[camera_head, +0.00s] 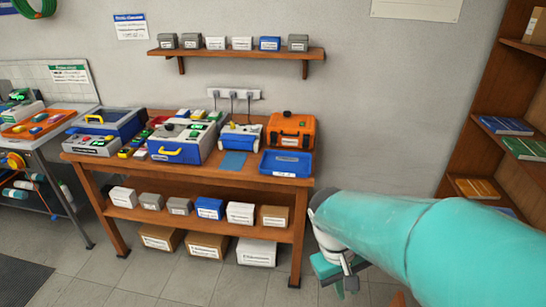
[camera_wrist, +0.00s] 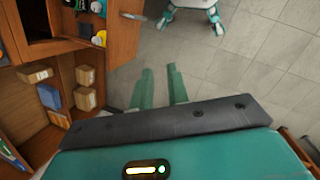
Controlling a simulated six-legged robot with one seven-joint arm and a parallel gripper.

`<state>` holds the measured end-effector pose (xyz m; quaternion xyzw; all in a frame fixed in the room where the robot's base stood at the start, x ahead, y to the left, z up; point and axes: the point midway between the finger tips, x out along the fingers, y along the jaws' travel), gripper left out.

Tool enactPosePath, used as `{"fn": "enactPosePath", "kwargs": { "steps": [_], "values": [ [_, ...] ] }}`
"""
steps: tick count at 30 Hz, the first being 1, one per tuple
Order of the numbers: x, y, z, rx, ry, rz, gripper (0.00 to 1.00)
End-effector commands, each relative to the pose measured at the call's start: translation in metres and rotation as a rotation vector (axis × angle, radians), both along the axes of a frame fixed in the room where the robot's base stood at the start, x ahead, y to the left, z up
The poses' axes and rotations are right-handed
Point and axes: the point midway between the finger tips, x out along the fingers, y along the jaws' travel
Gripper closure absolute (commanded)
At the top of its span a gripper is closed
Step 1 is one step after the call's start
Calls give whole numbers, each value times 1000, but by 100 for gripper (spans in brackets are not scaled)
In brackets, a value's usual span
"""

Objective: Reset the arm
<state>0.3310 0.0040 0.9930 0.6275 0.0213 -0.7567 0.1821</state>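My teal arm (camera_head: 440,240) reaches in from the lower right in the head view. My gripper (camera_head: 340,275) hangs at its far end, just right of the workbench and below the level of its top. In the wrist view my gripper (camera_wrist: 160,78) shows two green fingers with a clear gap between them. Nothing is between the fingers; bare grey floor shows there and ahead of them.
A wooden shelf unit (camera_head: 480,100) stands at the right. The wrist view shows cabinet shelves (camera_wrist: 45,75) at left and open floor (camera_wrist: 240,70).

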Motion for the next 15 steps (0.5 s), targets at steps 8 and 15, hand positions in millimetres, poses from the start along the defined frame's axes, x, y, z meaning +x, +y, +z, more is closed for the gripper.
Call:
{"fn": "enactPosePath", "kwargs": {
  "steps": [8, 15],
  "values": [
    [-17, -3, 58, 147, -310, -119, 83],
    [-36, -4, 99, 254, -561, -199, 83]
  ]
}}
